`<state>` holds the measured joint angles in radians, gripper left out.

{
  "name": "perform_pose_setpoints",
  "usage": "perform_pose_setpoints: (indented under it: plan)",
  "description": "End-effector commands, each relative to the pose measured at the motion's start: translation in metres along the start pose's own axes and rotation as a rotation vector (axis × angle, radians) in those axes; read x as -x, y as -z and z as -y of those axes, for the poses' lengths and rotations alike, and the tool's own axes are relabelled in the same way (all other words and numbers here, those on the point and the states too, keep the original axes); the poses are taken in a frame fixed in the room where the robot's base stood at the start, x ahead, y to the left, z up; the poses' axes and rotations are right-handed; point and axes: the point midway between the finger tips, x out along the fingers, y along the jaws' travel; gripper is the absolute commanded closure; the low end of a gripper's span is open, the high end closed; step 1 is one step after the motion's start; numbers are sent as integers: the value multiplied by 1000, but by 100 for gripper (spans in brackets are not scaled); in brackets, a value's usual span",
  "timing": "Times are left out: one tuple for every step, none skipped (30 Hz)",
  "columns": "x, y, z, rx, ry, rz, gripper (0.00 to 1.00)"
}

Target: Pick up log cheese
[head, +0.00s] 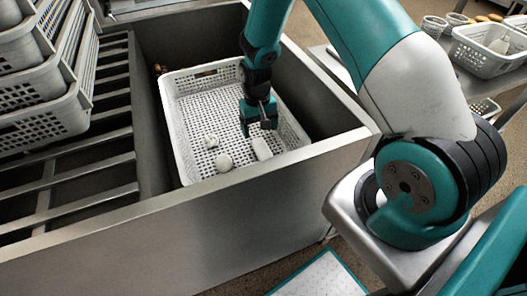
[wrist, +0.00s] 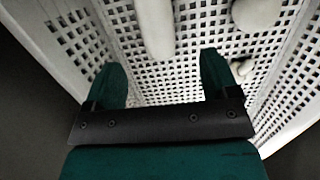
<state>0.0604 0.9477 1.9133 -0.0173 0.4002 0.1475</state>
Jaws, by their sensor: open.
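The log cheese (head: 262,148) is a white, rounded cylinder lying in a white perforated basket (head: 184,155), close to its right wall. In the wrist view the log cheese (wrist: 156,28) shows at the top centre, ahead of the fingertips and roughly between their lines. Its far end is cut off by the frame. My gripper (head: 258,124) is over the basket, just behind the log in the head view. Its two teal fingers are apart and empty in the wrist view (wrist: 164,72). Whether the fingers touch the basket floor, I cannot tell.
Two round white pieces, one larger (head: 223,162) and one smaller (head: 211,141), lie left of the log. The basket stands inside a deep metal sink (head: 240,190) with raised walls. Stacked baskets (head: 45,110) stand at left. More baskets (head: 488,52) are at the upper right.

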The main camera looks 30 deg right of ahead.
Motion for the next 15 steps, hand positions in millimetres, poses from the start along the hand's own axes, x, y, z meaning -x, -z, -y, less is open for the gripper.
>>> perform_pose_setpoints:
  plan:
    - [-13, -1, 0, 1, -1, 5, 19]
    - [-19, -1, 0, 1, 0, 5, 19]
    - [-26, -1, 0, 1, 0, 4, 19]
    - [-31, -1, 0, 1, 0, 4, 19]
    - [-35, 0, 0, 2, 0, 2, 19]
    - [-39, 0, 1, 2, 0, 2, 19]
    - [-42, 0, 1, 2, 0, 2, 19]
    - [-44, 0, 1, 2, 0, 1, 19]
    - [-46, 0, 1, 2, 0, 1, 19]
    - [-48, 0, 1, 2, 0, 1, 19]
    - [-49, 0, 1, 2, 0, 1, 19]
    - [-52, -1, 0, 2, 0, 1, 19]
    - [-56, -1, 0, 2, 0, 2, 19]
    - [-60, -1, -1, 1, 0, 3, 19]
    - [-66, -2, -2, 1, 0, 4, 19]
